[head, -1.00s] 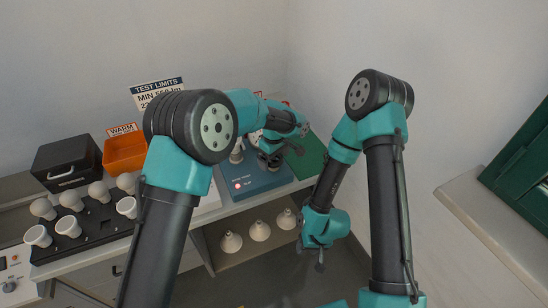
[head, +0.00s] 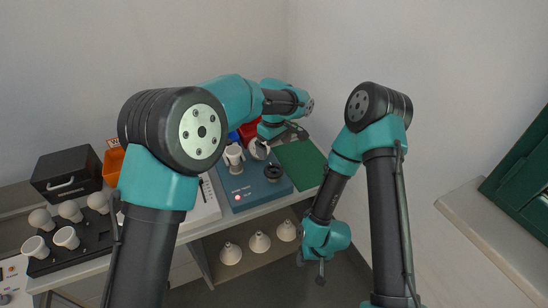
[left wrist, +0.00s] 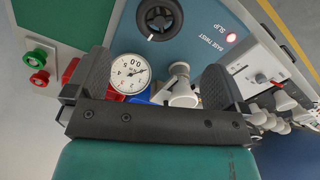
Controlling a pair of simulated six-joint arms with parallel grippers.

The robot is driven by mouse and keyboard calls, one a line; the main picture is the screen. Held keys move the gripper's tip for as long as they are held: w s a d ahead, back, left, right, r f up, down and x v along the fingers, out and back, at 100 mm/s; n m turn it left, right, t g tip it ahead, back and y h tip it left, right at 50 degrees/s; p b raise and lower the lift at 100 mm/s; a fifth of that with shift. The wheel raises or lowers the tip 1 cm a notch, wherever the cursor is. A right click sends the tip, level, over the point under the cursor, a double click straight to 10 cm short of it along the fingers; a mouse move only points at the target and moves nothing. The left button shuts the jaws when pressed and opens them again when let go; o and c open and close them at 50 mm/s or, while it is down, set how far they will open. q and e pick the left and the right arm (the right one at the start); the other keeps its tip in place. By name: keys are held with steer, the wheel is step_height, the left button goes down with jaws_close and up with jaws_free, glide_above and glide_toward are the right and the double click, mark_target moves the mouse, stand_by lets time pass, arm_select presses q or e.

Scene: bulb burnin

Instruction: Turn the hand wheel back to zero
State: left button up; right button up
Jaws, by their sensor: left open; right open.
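The hand wheel, a black ring-shaped knob (head: 272,172), sits on the blue base twist station (head: 245,190) and is uncovered. In the left wrist view the hand wheel (left wrist: 160,18) is at the top, beyond the fingertips. A round white dial (left wrist: 129,74) marked 0.0 shows between the fingers; I cannot tell its exact reading. My left gripper (head: 296,132) is open and empty, behind the wheel; its two dark fingers (left wrist: 152,80) are spread wide. My right gripper (head: 318,270) hangs low in front of the bench, apart from the station.
A white bulb holder (head: 234,158) stands on the station left of the wheel. A green mat (head: 303,160) lies to its right. A black rack (head: 85,250) with several bulbs is at left. White cones (head: 259,242) sit on the shelf below. A red light glows on the station.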

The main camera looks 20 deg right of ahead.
arm_select(q)
step_height(320, 180, up, 7)
stand_by(0.3)
steer(key=shift+f, duration=0.1)
